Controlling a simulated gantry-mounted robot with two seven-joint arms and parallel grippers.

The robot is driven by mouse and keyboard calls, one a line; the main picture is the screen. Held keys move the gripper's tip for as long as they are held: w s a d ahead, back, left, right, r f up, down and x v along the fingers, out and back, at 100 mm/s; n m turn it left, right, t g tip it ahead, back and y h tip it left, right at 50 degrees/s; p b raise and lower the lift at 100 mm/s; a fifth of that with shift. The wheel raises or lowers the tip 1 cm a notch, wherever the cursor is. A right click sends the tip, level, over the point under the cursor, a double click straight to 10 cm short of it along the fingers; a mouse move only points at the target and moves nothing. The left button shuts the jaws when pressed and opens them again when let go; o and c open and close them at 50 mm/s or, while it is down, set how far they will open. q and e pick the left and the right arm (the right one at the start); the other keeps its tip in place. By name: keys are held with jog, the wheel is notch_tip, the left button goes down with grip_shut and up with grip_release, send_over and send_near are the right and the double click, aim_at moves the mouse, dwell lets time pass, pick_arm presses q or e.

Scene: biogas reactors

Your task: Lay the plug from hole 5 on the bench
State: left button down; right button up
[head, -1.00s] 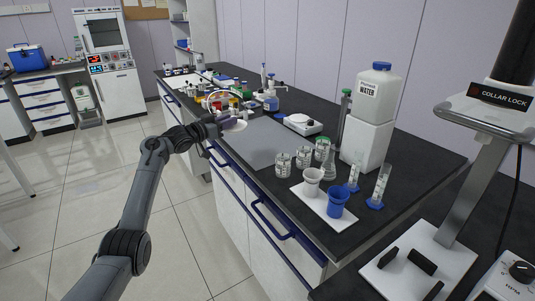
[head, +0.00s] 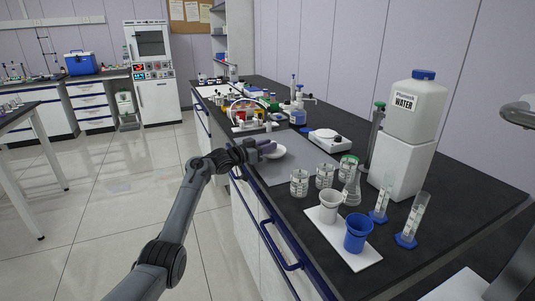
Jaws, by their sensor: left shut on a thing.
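The numbered holes cannot be made out at this distance. Just behind the gripper stands a cluster of small bottles and coloured items (head: 250,116). My right gripper is not in view.
A grey mat (head: 285,172) has bare room. Glass beakers (head: 299,183), a white cup (head: 330,206), a blue cup (head: 357,232) on a white tray (head: 340,252), and a water container (head: 415,105) stand nearer. A white balance (head: 329,141) stands behind the mat.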

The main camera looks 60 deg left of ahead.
pick_arm(q)
jog(key=shift+s+f, duration=0.1)
jog(key=shift+f, duration=0.6)
jog(key=c, duration=0.9)
grip_release()
jog(key=shift+f, duration=0.1)
